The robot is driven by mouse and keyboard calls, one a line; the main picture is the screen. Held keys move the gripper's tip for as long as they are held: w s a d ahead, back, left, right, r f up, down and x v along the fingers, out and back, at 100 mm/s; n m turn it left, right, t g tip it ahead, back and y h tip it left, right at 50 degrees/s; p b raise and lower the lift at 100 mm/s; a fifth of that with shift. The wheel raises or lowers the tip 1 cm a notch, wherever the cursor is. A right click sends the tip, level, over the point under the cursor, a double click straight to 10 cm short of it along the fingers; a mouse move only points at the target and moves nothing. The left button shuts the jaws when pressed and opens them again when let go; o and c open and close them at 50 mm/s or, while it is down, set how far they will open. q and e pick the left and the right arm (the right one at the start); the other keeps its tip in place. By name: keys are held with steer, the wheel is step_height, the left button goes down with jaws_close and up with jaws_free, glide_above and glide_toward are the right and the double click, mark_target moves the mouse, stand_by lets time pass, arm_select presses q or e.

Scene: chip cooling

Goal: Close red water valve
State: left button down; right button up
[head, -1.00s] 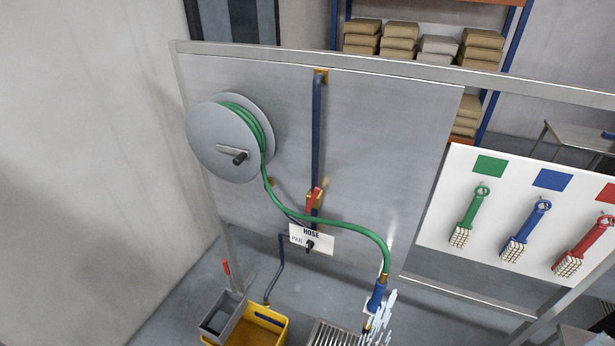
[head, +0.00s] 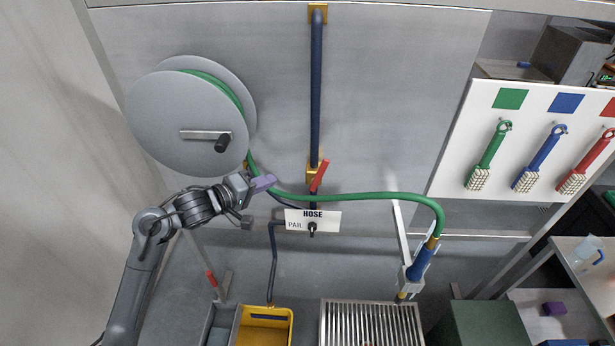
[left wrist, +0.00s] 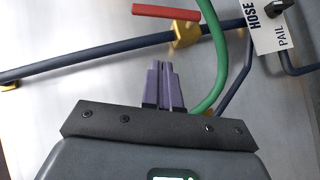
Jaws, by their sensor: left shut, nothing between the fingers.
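The red valve handle (head: 320,175) sits on a brass valve body (head: 312,168) on the blue vertical pipe (head: 316,90). In the head view the handle is tilted a little from the pipe's line. The left wrist view shows the red handle (left wrist: 165,11) and brass body (left wrist: 186,33) ahead of the fingers. My left gripper (head: 264,183) has purple fingers, shut and empty. It is left of the valve, close to the green hose and apart from the handle. The wrist view shows the shut fingers (left wrist: 163,88) pointing toward the pipe. My right gripper is not in view.
The green hose (head: 360,196) runs from the reel (head: 185,120) below the valve to a blue nozzle (head: 420,264). A HOSE/PAIL sign (head: 298,216) with a black knob is below. A yellow pail (head: 283,338) and metal grate (head: 370,325) stand lower. Brushes hang at right.

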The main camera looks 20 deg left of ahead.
mark_target(319, 172)
arm_select(q)
steer(key=s+d+r+p+x, duration=0.1)
steer(key=d+p+x, duration=0.1)
steer(key=x, duration=1)
steer(key=shift+w+d+f+n+h, duration=0.15)
steer(key=shift+w+d+n+h, duration=0.15)
steer(key=shift+d, duration=0.15)
